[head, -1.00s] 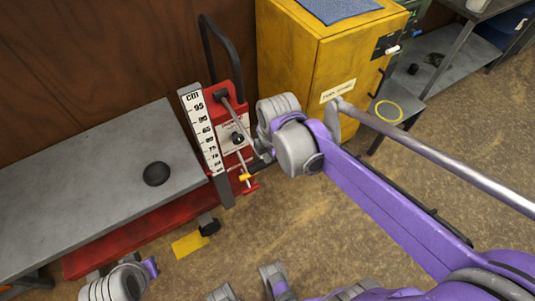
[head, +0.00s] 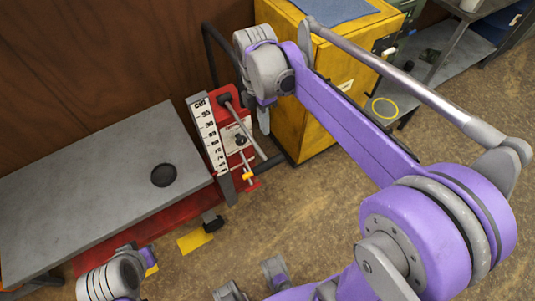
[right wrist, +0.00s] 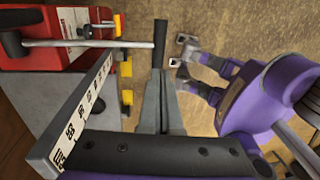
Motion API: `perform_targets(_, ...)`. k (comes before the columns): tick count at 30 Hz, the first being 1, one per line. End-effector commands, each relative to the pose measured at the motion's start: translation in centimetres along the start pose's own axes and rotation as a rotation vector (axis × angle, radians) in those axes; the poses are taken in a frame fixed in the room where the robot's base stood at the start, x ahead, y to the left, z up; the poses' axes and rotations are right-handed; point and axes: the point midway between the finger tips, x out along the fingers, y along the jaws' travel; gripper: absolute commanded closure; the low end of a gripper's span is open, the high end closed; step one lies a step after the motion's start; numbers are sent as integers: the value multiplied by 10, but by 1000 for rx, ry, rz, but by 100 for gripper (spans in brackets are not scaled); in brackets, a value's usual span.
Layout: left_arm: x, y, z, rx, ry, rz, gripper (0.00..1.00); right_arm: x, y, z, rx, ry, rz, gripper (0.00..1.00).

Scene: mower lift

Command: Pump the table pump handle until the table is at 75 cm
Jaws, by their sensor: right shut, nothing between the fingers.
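The lift table has a grey top (head: 90,195) over a red base (head: 150,230), in the head view at left. A white cm scale (head: 208,135) stands at its right end, beside the red pump unit (head: 238,115). A thin metal lever (head: 240,122) slants down from the unit. In the right wrist view the lever rod (right wrist: 85,43) ends in a black grip (right wrist: 160,42). My right gripper (head: 264,132) is shut and empty above the grip; its fingertips (right wrist: 161,76) point at it, apparently without holding it.
A yellow cabinet (head: 325,85) with a blue cloth (head: 330,8) on top stands right behind the pump. A black push bar (head: 213,50) rises behind the unit. A round black disc (head: 163,175) lies on the table top.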

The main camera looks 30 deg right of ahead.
Motion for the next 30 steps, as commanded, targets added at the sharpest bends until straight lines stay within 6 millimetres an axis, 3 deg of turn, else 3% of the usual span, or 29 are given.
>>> perform_targets(5,2,0,2,0,-1,0,100,25,0,0,0,0,0,100)
perform_targets(18,9,0,7,0,-4,0,100,114,0,0,0,0,1,100)
perform_targets(24,10,0,7,0,-5,0,100,133,0,0,0,0,1,100)
perform_targets(30,10,0,8,0,-5,0,100,137,0,0,0,0,1,100)
